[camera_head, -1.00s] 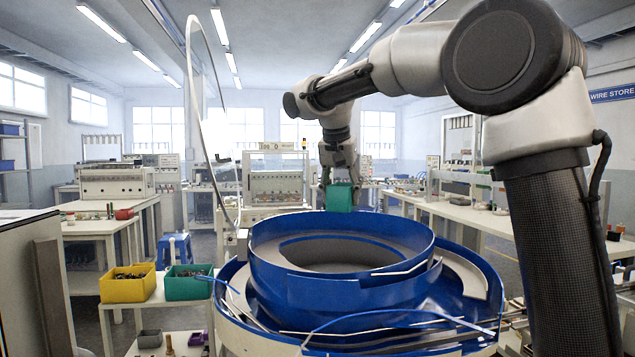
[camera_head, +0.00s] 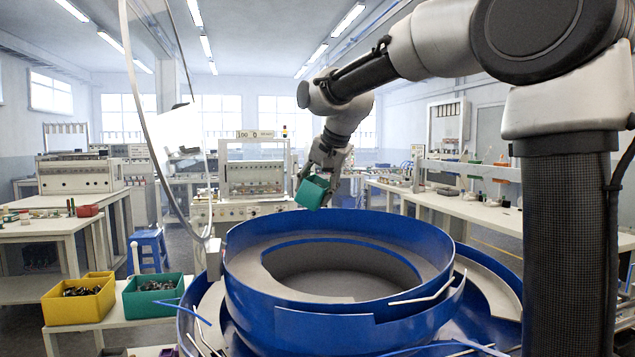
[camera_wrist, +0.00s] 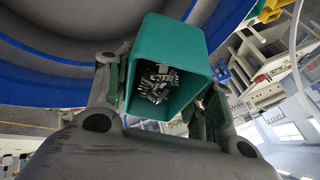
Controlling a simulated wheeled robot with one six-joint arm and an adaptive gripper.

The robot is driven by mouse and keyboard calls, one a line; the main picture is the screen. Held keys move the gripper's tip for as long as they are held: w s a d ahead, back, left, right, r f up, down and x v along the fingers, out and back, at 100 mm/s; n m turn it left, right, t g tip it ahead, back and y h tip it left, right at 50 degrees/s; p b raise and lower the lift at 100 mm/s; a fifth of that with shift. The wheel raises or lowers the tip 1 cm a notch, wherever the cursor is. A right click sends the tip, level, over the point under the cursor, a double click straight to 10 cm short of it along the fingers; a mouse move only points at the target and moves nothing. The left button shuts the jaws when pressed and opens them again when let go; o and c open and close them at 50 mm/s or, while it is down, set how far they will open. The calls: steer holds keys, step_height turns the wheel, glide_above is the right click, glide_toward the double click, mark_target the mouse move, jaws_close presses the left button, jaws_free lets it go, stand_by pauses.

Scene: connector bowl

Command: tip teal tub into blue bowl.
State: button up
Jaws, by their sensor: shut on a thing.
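My gripper (camera_head: 326,172) is shut on the teal tub (camera_head: 312,192) and holds it in the air above the far rim of the blue bowl (camera_head: 250,268). The tub is tilted, with its lower end toward the left. In the wrist view the tub (camera_wrist: 190,40) sits between the fingers, and small metal connectors (camera_wrist: 157,84) lie inside it. The blue bowl (camera_wrist: 75,92) shows behind the tub in that view. In the head view the bowl's grey inside looks empty where I can see it.
A yellow bin (camera_head: 78,302) and a green bin (camera_head: 155,300) with dark parts stand on a side bench at left. A clear curved panel (camera_head: 150,130) rises left of the bowl. Workbenches (camera_head: 440,203) stand at right. A blue stool (camera_head: 148,248) is behind the bins.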

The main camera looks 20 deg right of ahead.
steer(key=shift+f+m+t+y, duration=0.3)
steer(key=shift+f+t+y, duration=0.35)
steer(key=shift+y, duration=0.35)
steer(key=shift+w+t+y, duration=0.1)
steer(key=shift+t+y, duration=0.15)
steer(key=shift+y, duration=0.15)
steer(key=t+y, duration=0.1)
steer(key=m+t+y, duration=0.1)
steer(key=y, duration=0.1)
steer(key=shift+w+a+f+t, duration=0.1)
steer(key=shift+a+t, duration=0.1)
steer(key=shift+t, duration=0.1)
steer(key=shift+a+m+t+y, duration=0.15)
steer(key=shift+m+t+y, duration=0.35)
steer(key=shift+t+y, duration=0.4)
steer(key=shift+a, duration=0.1)
